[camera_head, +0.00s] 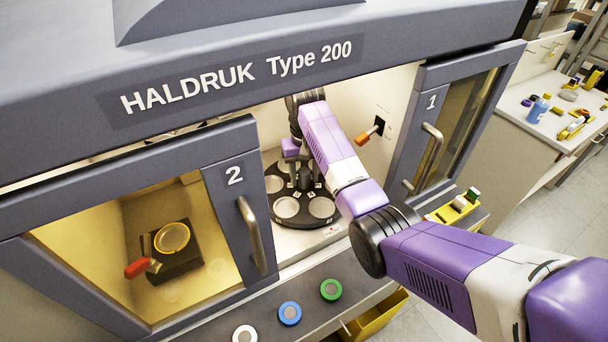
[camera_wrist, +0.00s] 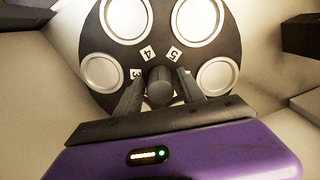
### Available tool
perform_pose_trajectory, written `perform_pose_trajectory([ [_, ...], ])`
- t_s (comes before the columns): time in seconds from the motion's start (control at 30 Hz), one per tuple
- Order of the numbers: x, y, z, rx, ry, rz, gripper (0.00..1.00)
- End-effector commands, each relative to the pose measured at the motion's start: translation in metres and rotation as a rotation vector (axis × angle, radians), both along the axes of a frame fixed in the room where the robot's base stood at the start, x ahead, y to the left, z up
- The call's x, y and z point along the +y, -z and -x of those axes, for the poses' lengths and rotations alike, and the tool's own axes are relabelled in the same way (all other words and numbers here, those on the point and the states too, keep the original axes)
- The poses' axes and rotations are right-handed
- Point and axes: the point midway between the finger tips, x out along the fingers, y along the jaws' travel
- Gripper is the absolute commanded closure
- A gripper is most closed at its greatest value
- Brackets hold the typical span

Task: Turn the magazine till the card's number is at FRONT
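The magazine is a black round disc (camera_head: 306,221) with silver round seats, inside the middle opening of the machine. In the head view my arm partly hides the gripper and the hub. A small label with red marks (camera_head: 332,231) lies at the disc's front; its text is unreadable. I cannot make out a card.
Door 2 (camera_head: 220,190) on the left and door 1 (camera_head: 432,120) on the right flank the opening. An orange-handled lever (camera_head: 368,135) sits on the right inner wall. White, blue (camera_head: 290,313) and green (camera_head: 331,289) buttons line the front ledge. A yellow tray (camera_head: 455,210) is at right.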

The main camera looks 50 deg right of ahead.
Motion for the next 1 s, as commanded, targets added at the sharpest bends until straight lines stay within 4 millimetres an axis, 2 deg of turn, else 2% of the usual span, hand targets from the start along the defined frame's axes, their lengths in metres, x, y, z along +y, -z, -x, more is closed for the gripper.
perform_pose_trajectory([
  [0.03,-0.0001,-0.0001,-0.0001,0.0,0.0,0.0,0.66],
  [0.2,-0.0001,-0.0002,-0.0001,0.0,0.0,0.0,0.99],
  [1.0,-0.0002,-0.0006,0.0001,0.001,0.0,0.0,1.0],
])
